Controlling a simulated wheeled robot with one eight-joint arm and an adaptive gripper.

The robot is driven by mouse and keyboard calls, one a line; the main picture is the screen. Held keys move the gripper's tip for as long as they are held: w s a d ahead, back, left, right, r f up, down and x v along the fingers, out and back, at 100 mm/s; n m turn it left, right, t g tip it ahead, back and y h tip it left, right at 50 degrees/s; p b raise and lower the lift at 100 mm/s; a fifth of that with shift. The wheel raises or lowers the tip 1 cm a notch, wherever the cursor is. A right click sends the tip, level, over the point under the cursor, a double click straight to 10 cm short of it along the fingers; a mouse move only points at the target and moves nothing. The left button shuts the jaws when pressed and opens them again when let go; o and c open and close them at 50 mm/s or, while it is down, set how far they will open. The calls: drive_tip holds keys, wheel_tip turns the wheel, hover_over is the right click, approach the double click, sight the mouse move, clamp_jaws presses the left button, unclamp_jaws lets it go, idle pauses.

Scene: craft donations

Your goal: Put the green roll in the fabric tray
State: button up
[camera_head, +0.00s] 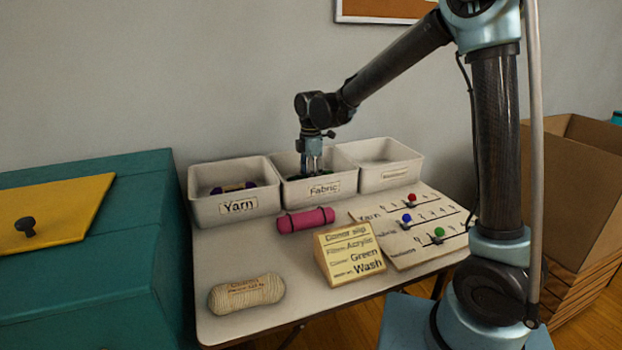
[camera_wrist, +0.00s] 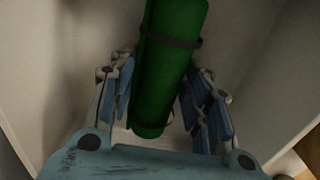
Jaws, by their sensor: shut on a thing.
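The green roll (camera_wrist: 168,68) has dark bands and fills the middle of the wrist view, between my gripper's fingers. My gripper (camera_wrist: 160,105) is shut on it. In the head view my gripper (camera_head: 312,170) points down into the white tray labelled Fabric (camera_head: 322,188), the middle of three trays. A little green shows at the fingertips there, below the tray's rim; the tray's front wall hides most of the roll. Pale tray walls flank the roll in the wrist view. I cannot tell whether the roll touches the tray floor.
The Yarn tray (camera_head: 238,207), holding a purple item, stands left; another tray (camera_head: 384,177) stands right and looks empty. A pink roll (camera_head: 305,220), a donor slip sign (camera_head: 349,253), a counter board (camera_head: 420,228) and a cream yarn skein (camera_head: 246,294) are on the table. Cardboard boxes stand right.

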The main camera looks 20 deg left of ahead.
drive_tip(key=shift+f, duration=0.1)
drive_tip(key=o, duration=1.1)
wheel_tip(320, 180, up, 12)
drive_tip(key=shift+w+r, duration=0.1)
